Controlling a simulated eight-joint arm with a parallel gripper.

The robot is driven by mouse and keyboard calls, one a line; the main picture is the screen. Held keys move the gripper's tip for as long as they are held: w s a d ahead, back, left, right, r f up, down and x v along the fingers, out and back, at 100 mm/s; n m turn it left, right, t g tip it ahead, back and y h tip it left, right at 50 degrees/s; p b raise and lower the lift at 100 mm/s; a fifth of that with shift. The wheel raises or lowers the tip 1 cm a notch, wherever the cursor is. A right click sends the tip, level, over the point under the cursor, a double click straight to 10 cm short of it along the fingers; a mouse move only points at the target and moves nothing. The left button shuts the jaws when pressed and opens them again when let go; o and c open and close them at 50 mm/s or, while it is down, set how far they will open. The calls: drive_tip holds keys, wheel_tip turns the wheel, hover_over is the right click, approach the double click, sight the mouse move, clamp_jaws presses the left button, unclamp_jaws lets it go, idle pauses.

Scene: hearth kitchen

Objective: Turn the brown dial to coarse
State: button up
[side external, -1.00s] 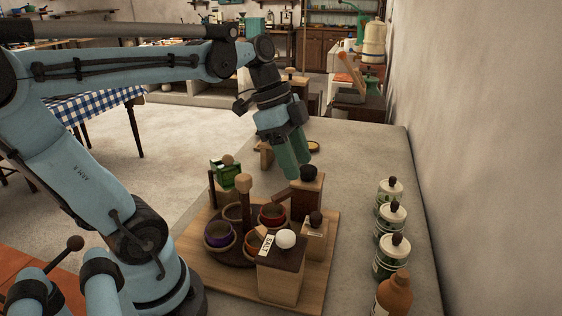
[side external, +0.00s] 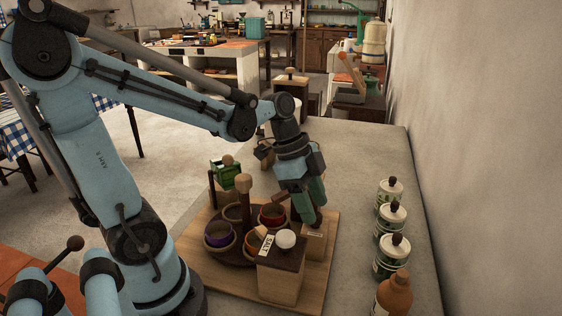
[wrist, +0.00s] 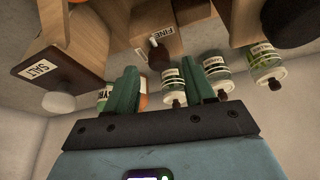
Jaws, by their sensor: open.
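The brown dial (wrist: 158,57) is a dark round knob on a small wooden box (wrist: 162,15). A plate reading FINE (wrist: 179,30) is beside it, and a short pale mark shows near the dial's edge; I cannot read a coarse marking. My gripper (wrist: 159,70) is open, with its two green fingers apart. In the wrist view the dial lies in the gap between the fingertips, with no clear contact. In the side view my gripper (side external: 309,214) points down over the same box (side external: 316,245) and partly hides the dial.
A wooden SALT box (side external: 280,280) with a white knob stands just in front, close to my gripper. A rack with coloured bowls (side external: 219,235) is to the left. Several labelled jars (side external: 390,222) and a brown bottle (side external: 394,298) stand right, with bare counter between.

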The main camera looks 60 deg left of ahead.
drive_tip(key=shift+x, duration=0.85)
drive_tip(key=shift+c, duration=0.2)
clamp_jaws()
